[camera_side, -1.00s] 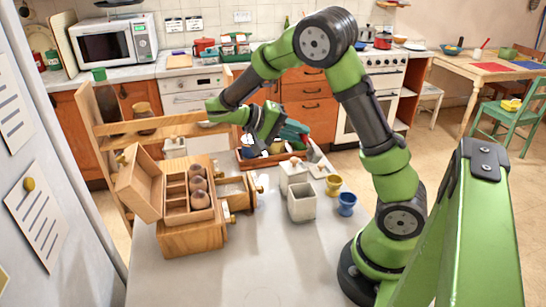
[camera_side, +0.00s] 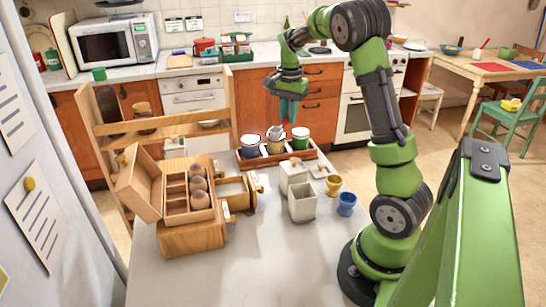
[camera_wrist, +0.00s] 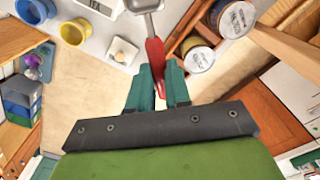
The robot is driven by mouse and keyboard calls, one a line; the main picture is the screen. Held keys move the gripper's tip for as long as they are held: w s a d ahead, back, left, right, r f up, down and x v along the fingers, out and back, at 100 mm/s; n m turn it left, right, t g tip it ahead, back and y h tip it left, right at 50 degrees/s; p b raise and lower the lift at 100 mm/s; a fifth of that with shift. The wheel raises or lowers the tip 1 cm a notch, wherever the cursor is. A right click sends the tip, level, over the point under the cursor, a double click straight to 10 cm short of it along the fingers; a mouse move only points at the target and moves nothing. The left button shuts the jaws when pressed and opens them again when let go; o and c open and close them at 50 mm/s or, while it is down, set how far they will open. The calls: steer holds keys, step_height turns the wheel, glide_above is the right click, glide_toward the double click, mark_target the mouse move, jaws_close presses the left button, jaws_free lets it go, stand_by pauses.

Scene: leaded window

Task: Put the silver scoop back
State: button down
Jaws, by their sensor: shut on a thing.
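The silver scoop (camera_wrist: 145,4) has a red handle (camera_wrist: 155,55). My gripper (camera_wrist: 158,82) is shut on that handle, between its teal fingers. In the side view my gripper (camera_side: 287,108) points down above the back of the wooden tray (camera_side: 306,154). The silver scoop head (camera_side: 275,132) appears in front of or over the middle jar there; contact cannot be told. The tray holds a blue jar (camera_side: 250,147), a yellow jar (camera_side: 276,147) and a green jar (camera_side: 300,139). In the wrist view the scoop's head is partly cut off at the top edge.
A wooden box with drawers (camera_side: 190,236) stands left. The front of the counter (camera_side: 270,270) is clear.

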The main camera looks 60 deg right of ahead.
mark_target(288, 117)
step_height(288, 117, down, 15)
steer(key=shift+f, duration=0.15)
stand_by(0.4)
steer(key=c, duration=1.1)
jaws_free()
